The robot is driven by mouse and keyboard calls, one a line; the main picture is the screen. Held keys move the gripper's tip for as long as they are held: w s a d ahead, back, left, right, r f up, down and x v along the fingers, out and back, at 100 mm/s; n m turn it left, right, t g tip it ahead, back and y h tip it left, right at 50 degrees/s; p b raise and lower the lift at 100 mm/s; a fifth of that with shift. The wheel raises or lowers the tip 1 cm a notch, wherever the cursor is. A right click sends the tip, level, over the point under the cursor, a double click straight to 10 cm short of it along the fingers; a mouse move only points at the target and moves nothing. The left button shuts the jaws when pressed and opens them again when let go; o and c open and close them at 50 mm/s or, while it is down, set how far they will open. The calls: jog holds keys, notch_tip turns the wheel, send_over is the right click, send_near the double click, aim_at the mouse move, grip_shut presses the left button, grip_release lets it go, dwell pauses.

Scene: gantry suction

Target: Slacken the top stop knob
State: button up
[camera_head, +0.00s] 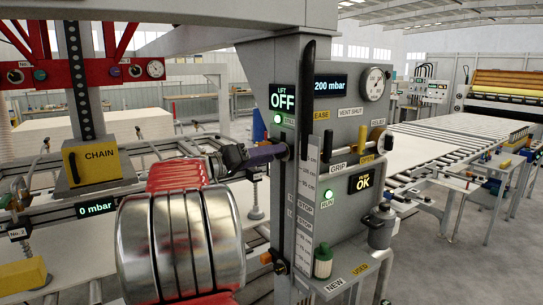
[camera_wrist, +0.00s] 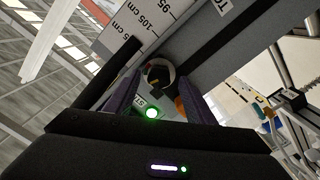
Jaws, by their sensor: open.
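A dark round knob with a pale rim (camera_wrist: 158,74) sits beside the height scale (camera_wrist: 137,22) in the wrist view, which I take to be the top stop knob. My gripper (camera_wrist: 160,84) is open, its purple fingers on either side of the knob in that view. I cannot tell whether the fingertips reach around it or stop short. In the head view my gripper (camera_head: 284,152) points right at the grey column's side, near the scale (camera_head: 306,200). The knob is hidden there behind my gripper. An orange part (camera_wrist: 180,106) shows beside the right finger.
A lower orange-and-black stop (camera_head: 276,262) sits on the column below my gripper. A tall black bar (camera_head: 307,85) stands along the column above. The control panel (camera_head: 350,130) with gauge and displays is to the right. The yellow CHAIN box (camera_head: 98,160) hangs at left.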

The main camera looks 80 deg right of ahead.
jog(key=v, duration=1.2)
jog(key=shift+w+a, duration=0.2)
jog(key=shift+w, duration=0.05)
jog(key=shift+f, duration=0.1)
jog(key=w+a+f+n+t+y, duration=0.2)
jog(key=a+f+n+t, duration=0.25)
jog(key=a, duration=0.45)
jog(key=w+a+f+n+t+y, duration=0.25)
jog(key=a+f, duration=0.35)
jog(key=a, duration=0.3)
jog(key=w+a+f+n+t+y, duration=0.1)
jog(key=w+a+f+n+t, duration=0.3)
jog(key=a, duration=0.6)
jog(key=s+a+f+n+t+y, duration=0.1)
jog(key=a+f+n+t+y, duration=0.2)
jog(key=a, duration=0.9)
jog(key=s+a+f+n+t+y, duration=0.2)
jog(key=a+f+n+t+y, duration=0.1)
jog(key=a, duration=1)
notch_tip(320, 180, down, 3)
jog(key=shift+a+r+n+y, duration=0.1)
jog(key=shift+a+n+y, duration=0.2)
jog(key=shift+n+y, duration=0.65)
jog(key=shift+c, duration=0.7)
